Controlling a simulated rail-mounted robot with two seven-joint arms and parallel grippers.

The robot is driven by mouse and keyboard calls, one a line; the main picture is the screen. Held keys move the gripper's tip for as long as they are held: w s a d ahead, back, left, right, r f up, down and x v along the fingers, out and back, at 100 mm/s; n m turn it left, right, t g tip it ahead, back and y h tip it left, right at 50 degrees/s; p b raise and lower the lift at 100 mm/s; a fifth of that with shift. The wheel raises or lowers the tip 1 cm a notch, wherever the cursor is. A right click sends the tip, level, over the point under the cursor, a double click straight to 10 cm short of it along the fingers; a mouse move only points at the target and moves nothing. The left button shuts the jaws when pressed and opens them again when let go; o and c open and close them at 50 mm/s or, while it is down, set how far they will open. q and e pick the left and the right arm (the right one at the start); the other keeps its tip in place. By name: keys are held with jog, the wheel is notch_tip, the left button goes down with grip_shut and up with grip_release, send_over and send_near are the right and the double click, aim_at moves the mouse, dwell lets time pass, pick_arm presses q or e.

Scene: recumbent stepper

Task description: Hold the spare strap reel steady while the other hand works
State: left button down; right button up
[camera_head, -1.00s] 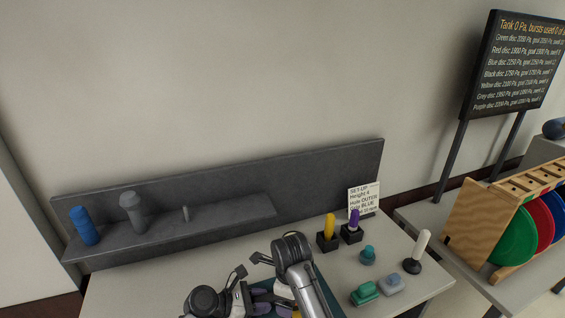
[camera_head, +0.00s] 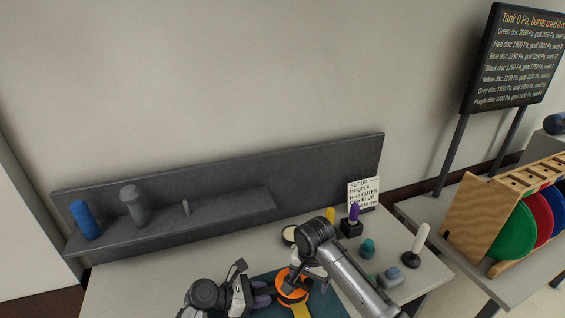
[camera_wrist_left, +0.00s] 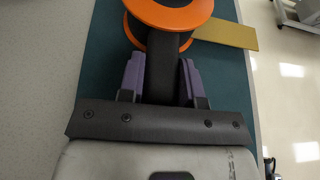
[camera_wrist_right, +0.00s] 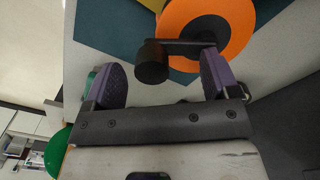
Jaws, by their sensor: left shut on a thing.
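The strap reel (camera_head: 292,287) has orange flanges and stands on a teal mat (camera_head: 262,281) near the table's front. A yellow strap (camera_head: 301,311) runs out from it. In the left wrist view, my left gripper (camera_wrist_left: 160,68) is shut on a dark bar-like part (camera_wrist_left: 161,85) below the orange flange (camera_wrist_left: 170,14). My right gripper (camera_wrist_right: 163,70) is open beside the reel, fingers wide apart. The reel's black crank knob (camera_wrist_right: 152,62) shows between its fingers, with clear gaps on both sides.
A yellow peg (camera_head: 330,214), a purple peg on a black block (camera_head: 352,226), a teal knob (camera_head: 367,248) and a white-handled tool (camera_head: 417,243) stand at the table's right. A grey shelf (camera_head: 160,228) runs behind. A wooden rack (camera_head: 470,215) of coloured discs stands further right.

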jog(key=n, duration=0.1)
jog(key=w+n, duration=0.1)
jog(key=n, duration=0.1)
jog(key=w+n, duration=0.1)
jog(key=shift+d+f+n, duration=0.1)
jog(key=shift+d+n, duration=0.05)
jog(key=shift+n, duration=0.25)
jog(key=n, duration=0.2)
jog(key=w+n, duration=0.1)
jog(key=n, duration=0.1)
jog(key=shift+w+f, duration=0.2)
notch_tip(320, 180, up, 14)
jog(key=w+d+n+t+h, duration=0.1)
jog(key=d+n+t, duration=0.1)
jog(key=n, duration=0.4)
jog(key=s+d+f+m, duration=0.1)
jog(key=d+f, duration=0.2)
jog(key=d, duration=0.4)
jog(key=s+d+f+m, duration=0.1)
jog(key=d+f, duration=0.2)
jog(key=d, duration=0.4)
jog(key=s+d+f+g, duration=0.1)
jog(key=d+f, duration=0.3)
jog(key=d, duration=0.3)
jog(key=shift+s+d+m, duration=0.15)
jog(key=shift+s+m, duration=0.05)
jog(key=shift+m, duration=0.2)
jog(key=shift+f, duration=0.1)
